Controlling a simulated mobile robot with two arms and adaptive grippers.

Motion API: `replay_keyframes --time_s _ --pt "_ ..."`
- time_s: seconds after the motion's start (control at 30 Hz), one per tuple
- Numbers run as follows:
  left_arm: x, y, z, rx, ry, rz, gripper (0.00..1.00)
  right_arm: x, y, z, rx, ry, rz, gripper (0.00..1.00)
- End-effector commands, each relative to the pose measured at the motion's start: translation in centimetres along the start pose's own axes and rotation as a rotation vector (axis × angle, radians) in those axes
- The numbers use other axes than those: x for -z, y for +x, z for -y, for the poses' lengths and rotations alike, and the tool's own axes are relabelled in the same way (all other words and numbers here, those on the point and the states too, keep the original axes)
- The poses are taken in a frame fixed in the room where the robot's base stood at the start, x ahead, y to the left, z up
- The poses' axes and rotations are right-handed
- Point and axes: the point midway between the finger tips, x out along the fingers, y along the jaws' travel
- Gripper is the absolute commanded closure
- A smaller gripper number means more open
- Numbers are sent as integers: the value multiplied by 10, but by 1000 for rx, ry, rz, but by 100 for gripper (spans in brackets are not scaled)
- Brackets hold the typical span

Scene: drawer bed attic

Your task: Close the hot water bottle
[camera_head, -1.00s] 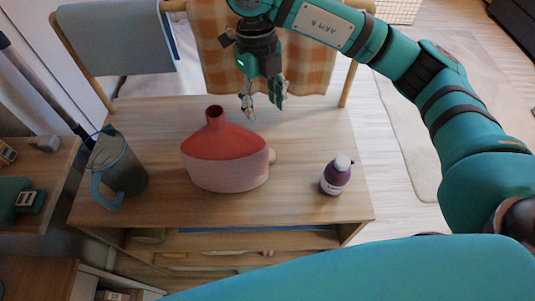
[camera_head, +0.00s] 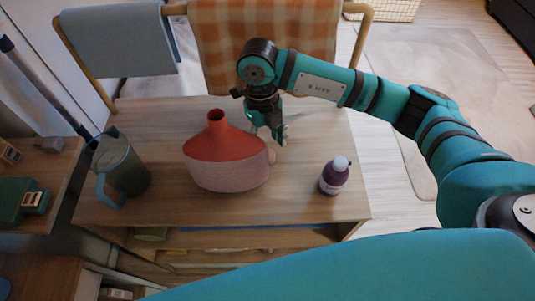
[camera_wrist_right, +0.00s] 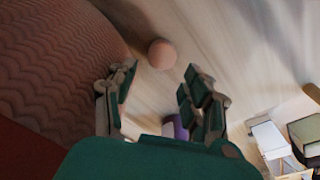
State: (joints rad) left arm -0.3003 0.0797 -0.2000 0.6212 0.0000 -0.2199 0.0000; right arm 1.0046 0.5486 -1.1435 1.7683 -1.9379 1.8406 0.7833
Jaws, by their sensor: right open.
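The hot water bottle (camera_head: 228,165) stands upright on the wooden table, red above and ribbed pink below, with its neck (camera_head: 216,118) open at the top. A small round pinkish stopper (camera_head: 271,157) lies on the table close to its right side, partly hidden by it in the head view. In the right wrist view the stopper (camera_wrist_right: 162,54) shows whole, just beyond and between the fingertips. My right gripper (camera_head: 270,137) is open and empty, pointing down behind the bottle's right shoulder. The bottle's ribbed side (camera_wrist_right: 60,55) fills the left of the wrist view. My left gripper is not in view.
A purple bottle with a white cap (camera_head: 335,176) stands right of the hot water bottle. A blue-grey pitcher (camera_head: 122,170) stands at the left. Towels hang on a rail behind the table (camera_head: 310,205). The tabletop between the two bottles is mostly clear.

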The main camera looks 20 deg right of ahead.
Motion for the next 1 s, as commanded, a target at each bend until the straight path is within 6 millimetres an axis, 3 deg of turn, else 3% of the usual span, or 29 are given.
replay_keyframes --time_s 0.2,0.4,0.77,0.9,1.0 --pt "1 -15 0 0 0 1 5 -5 26 1 -1 1 -6 50" --pt "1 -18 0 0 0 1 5 -6 49 1 0 0 -2 50" --pt "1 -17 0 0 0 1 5 -6 51 1 0 0 -1 50" --pt "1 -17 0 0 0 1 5 -6 51 1 0 0 -1 68" --pt "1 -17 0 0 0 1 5 -6 51 1 0 0 -1 71"
